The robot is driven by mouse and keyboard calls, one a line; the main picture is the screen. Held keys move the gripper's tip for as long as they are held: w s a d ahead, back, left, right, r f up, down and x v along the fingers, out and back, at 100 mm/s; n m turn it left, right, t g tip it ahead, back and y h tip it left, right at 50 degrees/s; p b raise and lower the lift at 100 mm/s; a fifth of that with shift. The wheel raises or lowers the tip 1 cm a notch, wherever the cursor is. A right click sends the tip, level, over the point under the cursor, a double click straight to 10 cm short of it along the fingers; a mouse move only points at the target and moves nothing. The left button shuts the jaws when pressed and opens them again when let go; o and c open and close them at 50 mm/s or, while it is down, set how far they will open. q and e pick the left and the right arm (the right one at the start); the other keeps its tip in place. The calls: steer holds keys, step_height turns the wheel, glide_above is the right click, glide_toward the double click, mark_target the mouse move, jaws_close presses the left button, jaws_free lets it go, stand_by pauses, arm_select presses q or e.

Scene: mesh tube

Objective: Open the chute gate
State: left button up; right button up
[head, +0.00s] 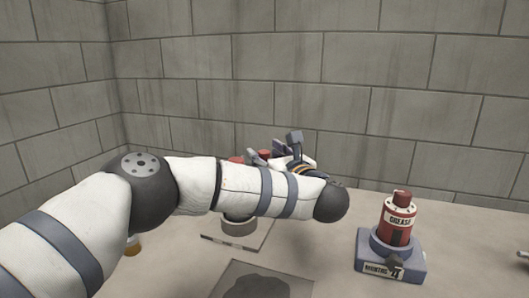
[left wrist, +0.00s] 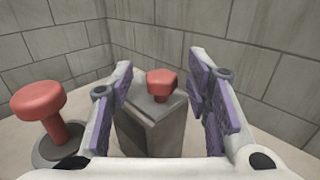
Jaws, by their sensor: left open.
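My left gripper (head: 273,147) is open, with its arm stretched across the head view from the left. In the left wrist view the open gripper (left wrist: 160,72) has its purple-padded fingers either side of a red knob (left wrist: 161,82), with no contact visible. The knob sits on top of a grey block (left wrist: 155,128). A larger red mushroom-shaped handle (left wrist: 41,103) stands left of the fingers on a dark round base. In the head view my arm mostly hides these red parts. I cannot tell which part is the chute gate. My right gripper is not in view.
A red grease can (head: 397,222) stands on a blue-grey base (head: 375,252) with a number label, right of my arm. A flat plate with a dark patch (head: 262,286) lies at the front. Block walls (head: 230,60) close off the back and left. Tabletop between plate and can is clear.

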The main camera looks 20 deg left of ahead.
arm_select(q)
steer(key=shift+x, duration=0.8)
steer(key=shift+c, duration=0.5)
jaws_close()
